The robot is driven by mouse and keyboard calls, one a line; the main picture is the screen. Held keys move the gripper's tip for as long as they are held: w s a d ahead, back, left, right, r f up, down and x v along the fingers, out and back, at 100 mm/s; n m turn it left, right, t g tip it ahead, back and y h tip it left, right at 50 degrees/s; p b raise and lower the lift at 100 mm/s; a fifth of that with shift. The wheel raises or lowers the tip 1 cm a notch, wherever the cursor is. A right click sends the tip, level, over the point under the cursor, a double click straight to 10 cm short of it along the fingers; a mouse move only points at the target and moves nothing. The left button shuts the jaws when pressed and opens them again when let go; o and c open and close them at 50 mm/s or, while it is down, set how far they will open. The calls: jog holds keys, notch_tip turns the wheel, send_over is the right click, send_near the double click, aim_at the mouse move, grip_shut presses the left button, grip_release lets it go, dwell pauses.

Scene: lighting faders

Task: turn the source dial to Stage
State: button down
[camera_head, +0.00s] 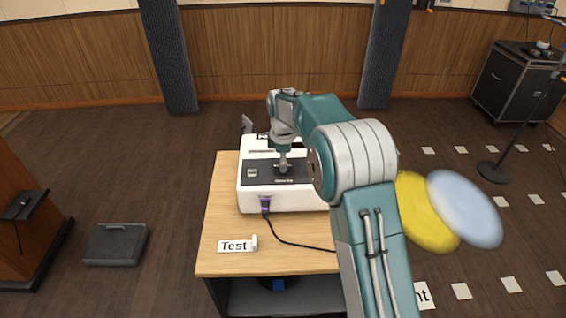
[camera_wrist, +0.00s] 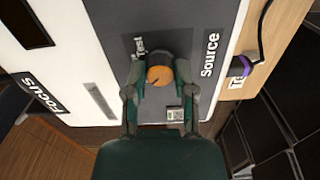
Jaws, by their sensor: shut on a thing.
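The source dial (camera_wrist: 160,75) is a round, orange-tan knob with a small dark mark on its face. It sits on the dark grey panel of a white console (camera_head: 250,200). The word "Source" (camera_wrist: 210,55) is printed beside it in the wrist view. A partly covered label (camera_wrist: 139,45) stands near the dial and is not readable in full. My gripper (camera_wrist: 160,70) is shut on the dial, one finger on each side. In the head view my gripper (camera_head: 283,165) reaches straight down to the panel and hides the dial.
The console stands on a wooden table (camera_head: 215,225). A "Test" card (camera_head: 234,246) lies in front of it, with a cable (camera_head: 290,243) running from the console. A "FOCUS" label (camera_wrist: 40,93) shows in the wrist view. My arm covers the console's right side.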

jog(key=m, duration=0.4)
jog(key=shift+m, duration=2.2)
jog(key=shift+c, duration=2.2)
grip_release()
jog(key=shift+f, duration=0.1)
notch_tip(320, 180, up, 12)
jog(key=shift+w, duration=0.15)
